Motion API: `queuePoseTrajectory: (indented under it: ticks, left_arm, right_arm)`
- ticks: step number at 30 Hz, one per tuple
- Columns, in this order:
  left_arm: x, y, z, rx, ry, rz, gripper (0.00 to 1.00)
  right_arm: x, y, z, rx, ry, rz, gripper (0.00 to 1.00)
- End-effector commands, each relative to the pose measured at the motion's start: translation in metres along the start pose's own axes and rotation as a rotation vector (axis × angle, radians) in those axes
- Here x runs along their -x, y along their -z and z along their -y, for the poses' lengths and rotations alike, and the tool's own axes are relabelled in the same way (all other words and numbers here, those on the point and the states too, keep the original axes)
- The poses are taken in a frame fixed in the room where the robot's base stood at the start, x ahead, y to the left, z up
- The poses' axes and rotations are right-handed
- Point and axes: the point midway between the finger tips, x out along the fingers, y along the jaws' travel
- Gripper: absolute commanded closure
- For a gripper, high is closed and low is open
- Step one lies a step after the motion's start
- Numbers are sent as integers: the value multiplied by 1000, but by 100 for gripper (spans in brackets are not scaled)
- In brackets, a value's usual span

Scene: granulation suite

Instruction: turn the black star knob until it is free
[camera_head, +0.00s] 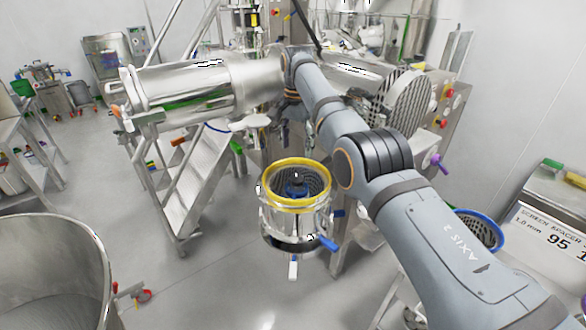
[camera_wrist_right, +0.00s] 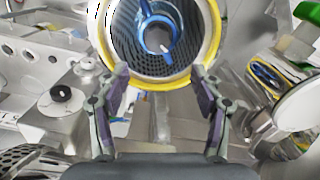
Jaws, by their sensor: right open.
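The black knob (camera_head: 297,176) sits at the centre of a blue impeller (camera_head: 297,190), inside a round steel housing (camera_head: 293,226) with a yellow ring (camera_head: 272,163) at its mouth. In the right wrist view the blue impeller (camera_wrist_right: 146,8) has a dark hub (camera_wrist_right: 157,38) and stands inside the perforated screen; the knob's shape is hard to make out there. My right gripper (camera_head: 284,142) is just behind the housing's mouth. In the wrist view the gripper (camera_wrist_right: 160,75) is open and empty, its fingers apart near the yellow ring's lower edge. My left gripper is not in view.
A steel stair (camera_head: 190,185) stands left of the housing, and a large steel bowl (camera_head: 50,265) is at front left. A blue-rimmed basket (camera_head: 482,228) lies beside my right arm. Grey floor is clear in front.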

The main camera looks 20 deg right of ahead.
Motion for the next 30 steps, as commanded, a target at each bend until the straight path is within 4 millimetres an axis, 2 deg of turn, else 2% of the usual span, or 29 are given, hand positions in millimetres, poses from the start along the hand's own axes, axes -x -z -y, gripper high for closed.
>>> queuePoseTrajectory:
  ticks: [1, 3, 5, 8, 11, 16, 20, 27, 30]
  left_arm:
    - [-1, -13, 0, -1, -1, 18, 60]
    - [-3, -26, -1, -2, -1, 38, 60]
    - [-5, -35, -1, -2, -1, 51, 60]
    - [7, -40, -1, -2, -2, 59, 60]
    - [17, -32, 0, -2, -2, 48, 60]
    - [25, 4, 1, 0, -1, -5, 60]
    - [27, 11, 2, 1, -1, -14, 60]
    - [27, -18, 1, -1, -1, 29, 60]
    - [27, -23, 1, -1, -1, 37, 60]
  right_arm:
    - [-6, 0, 0, 0, -1, 1, 34]
    - [-16, 0, 0, 0, -2, 1, 34]
    - [-28, 0, 0, 0, -2, 1, 34]
    - [-46, 0, 0, 0, -4, 3, 34]
    - [-64, 0, 0, 0, -3, 2, 34]
    - [-91, 0, 0, 0, -2, 2, 34]
    - [-101, 0, 0, 1, -1, 0, 34]
    - [-104, 0, 0, 1, 0, 0, 34]
    - [-103, 0, 0, 1, 0, 0, 46]
